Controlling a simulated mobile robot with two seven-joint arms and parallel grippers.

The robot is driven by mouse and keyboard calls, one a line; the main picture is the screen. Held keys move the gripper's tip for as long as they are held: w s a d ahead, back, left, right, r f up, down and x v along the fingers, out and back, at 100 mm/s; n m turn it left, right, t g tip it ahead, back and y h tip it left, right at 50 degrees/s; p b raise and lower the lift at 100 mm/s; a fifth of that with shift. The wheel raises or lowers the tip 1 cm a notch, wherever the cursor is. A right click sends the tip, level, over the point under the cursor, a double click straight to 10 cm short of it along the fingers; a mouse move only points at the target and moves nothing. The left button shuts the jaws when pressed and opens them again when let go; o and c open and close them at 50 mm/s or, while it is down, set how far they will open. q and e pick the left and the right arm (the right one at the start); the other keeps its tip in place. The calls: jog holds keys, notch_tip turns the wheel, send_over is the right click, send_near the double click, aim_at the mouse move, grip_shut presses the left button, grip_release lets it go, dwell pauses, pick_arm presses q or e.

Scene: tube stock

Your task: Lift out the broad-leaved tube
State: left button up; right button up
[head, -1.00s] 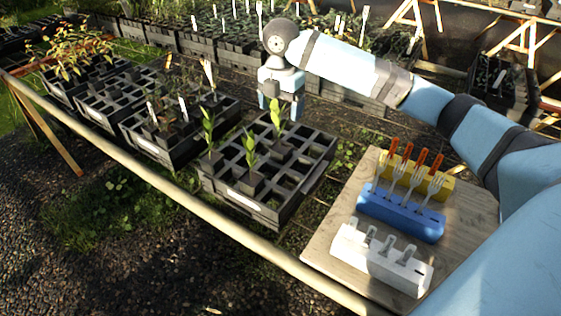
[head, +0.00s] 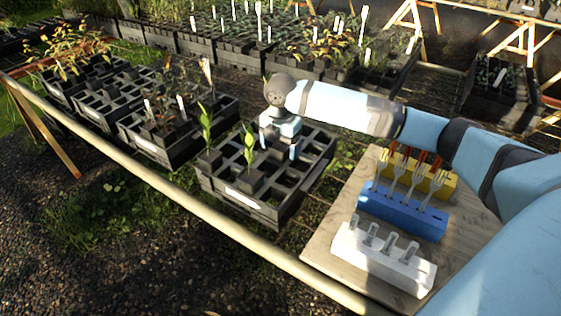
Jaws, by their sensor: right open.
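A black tray (head: 262,208) of square cells holds a few tubes with upright broad green leaves. One broad-leaved tube (head: 207,122) stands at the tray's left, and another (head: 249,149) stands near its middle. My right gripper (head: 280,146) is open and points down over the tray's back part, right beside the middle plant. The gripper and wrist largely hide the third broad-leaved tube at the back; I cannot tell whether its tube is between the fingers. My left gripper is not in view.
A wooden board (head: 335,215) at right carries a white block (head: 383,259), a blue block (head: 402,212) with forks and a yellow block (head: 437,183). More black trays with plants (head: 150,143) stand at left, and others fill the back.

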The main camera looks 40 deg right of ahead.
jog(key=c, duration=1.3)
jog(key=shift+c, duration=0.2)
jog(key=shift+r, duration=0.1)
